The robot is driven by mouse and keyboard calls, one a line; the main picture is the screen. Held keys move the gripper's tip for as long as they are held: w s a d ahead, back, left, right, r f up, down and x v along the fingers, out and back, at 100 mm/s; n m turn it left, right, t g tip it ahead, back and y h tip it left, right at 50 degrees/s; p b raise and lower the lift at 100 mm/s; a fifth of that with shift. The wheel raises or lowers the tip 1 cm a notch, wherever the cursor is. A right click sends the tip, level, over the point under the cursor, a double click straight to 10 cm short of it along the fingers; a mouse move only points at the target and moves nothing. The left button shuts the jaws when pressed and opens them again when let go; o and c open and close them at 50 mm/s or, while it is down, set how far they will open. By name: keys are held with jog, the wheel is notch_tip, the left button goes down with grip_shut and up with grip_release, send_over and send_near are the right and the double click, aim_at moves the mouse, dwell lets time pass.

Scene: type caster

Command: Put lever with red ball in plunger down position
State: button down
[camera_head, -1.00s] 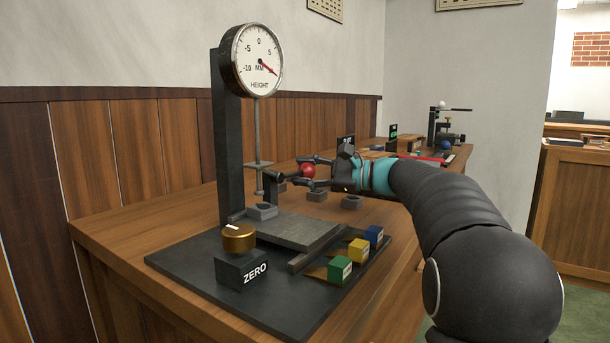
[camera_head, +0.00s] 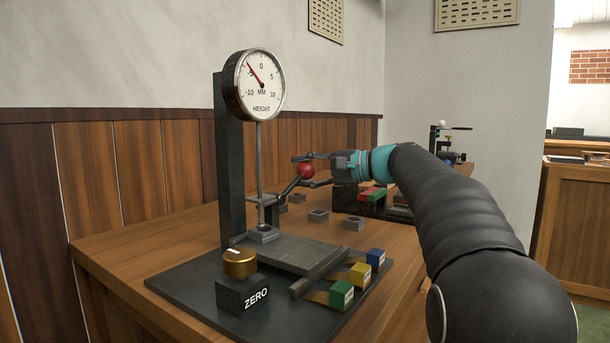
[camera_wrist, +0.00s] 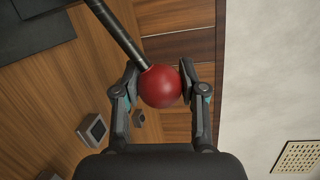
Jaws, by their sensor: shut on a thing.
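The lever's red ball (camera_head: 305,171) is between the fingers of my gripper (camera_head: 315,170), which is shut on it. The wrist view shows the red ball (camera_wrist: 160,86) between the fingertips. The dark lever arm (camera_head: 289,188) slopes from the ball down and left to the gauge stand. The plunger rod (camera_head: 260,160) hangs below the round height gauge (camera_head: 257,85). The gauge needle points up and left, near -5.
A brass knob (camera_head: 239,262) sits on the ZERO block. Green, yellow and blue cubes (camera_head: 359,274) line the right of the black base (camera_head: 220,318). Several small grey blocks (camera_head: 318,215) and a dark rack stand behind. The gauge column (camera_head: 229,180) rises at the left.

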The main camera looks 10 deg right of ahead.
jog(key=shift+r, duration=0.15)
jog(key=c, duration=0.6)
grip_release()
jog(key=shift+a, duration=0.1)
jog(key=shift+c, duration=0.2)
jog(key=shift+s, duration=0.1)
jog(key=v, duration=1.2)
